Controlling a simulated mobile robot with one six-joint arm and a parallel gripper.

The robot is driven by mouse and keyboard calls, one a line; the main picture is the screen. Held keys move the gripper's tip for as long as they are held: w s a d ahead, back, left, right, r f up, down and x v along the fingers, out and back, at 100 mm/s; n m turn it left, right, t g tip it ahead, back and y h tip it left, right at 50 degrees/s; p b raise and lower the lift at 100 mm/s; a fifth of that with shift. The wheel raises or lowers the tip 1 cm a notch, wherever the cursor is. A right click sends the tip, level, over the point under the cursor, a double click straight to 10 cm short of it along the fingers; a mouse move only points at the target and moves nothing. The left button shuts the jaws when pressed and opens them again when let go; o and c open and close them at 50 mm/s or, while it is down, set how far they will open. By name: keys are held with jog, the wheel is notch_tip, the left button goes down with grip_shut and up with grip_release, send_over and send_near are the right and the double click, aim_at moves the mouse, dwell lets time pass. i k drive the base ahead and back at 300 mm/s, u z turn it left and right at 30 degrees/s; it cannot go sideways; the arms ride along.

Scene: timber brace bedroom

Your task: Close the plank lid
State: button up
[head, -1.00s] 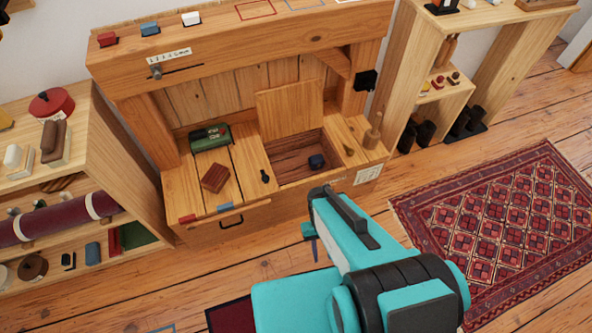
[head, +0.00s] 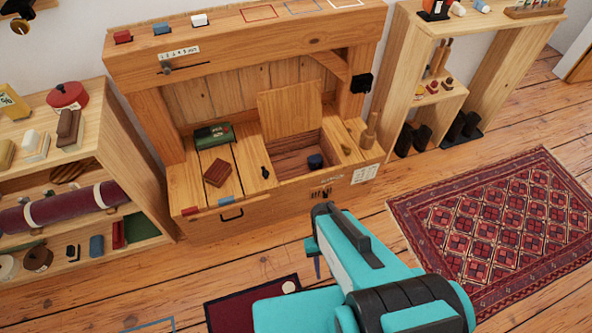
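The plank lid (head: 289,112) stands raised, leaning up at the back of a square opening in the wooden bench. The open compartment (head: 290,160) below it shows a reddish-brown inside, with a small dark blue round object (head: 315,161) in its right part. My gripper (head: 318,262) is in front of the bench, low and nearer to me, apart from the lid. Only a small part of its end shows past my turquoise arm, so its fingers cannot be made out.
A red-brown block (head: 217,173), a green box (head: 213,135) and a black knob (head: 265,172) are on the bench top left of the opening. A wooden peg (head: 369,130) stands at right. Shelves flank the bench. A patterned rug (head: 497,215) lies at right.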

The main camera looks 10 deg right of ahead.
aim_at(290, 110)
jog(key=z, duration=0.05)
jog(key=k, duration=0.5)
jog(key=u, duration=0.3)
jog(key=i, duration=0.9)
jog(key=u, duration=0.8)
